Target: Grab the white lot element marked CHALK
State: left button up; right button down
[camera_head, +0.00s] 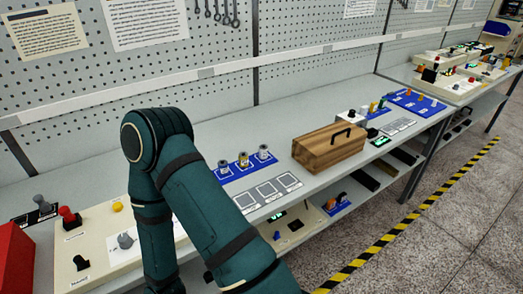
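I cannot read the word CHALK anywhere in the head view, so I cannot tell which piece is the chalk element. Three small upright pieces stand on a near blue mat (236,176): a grey-white one at left (224,167), one with yellow on it in the middle (243,160), and another grey-white one at right (263,153). A farther blue mat (428,109) holds several small pieces, some orange. My teal arm rises in front of the bench, bent at the elbow, and covers part of it. Neither of my grippers shows.
A wooden box with a black handle (328,148) stands right of the near mat. Three grey square pads (268,189) lie before the mat. A cream control panel (90,248) with a red knob and a red box (14,260) are at left. Pegboard backs the bench.

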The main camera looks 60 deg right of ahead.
aim_at(263, 149)
jog(key=z, duration=2.05)
jog(key=i+l, duration=0.1)
jog(key=l, duration=0.65)
jog(key=i+l, duration=0.1)
jog(key=l, duration=0.65)
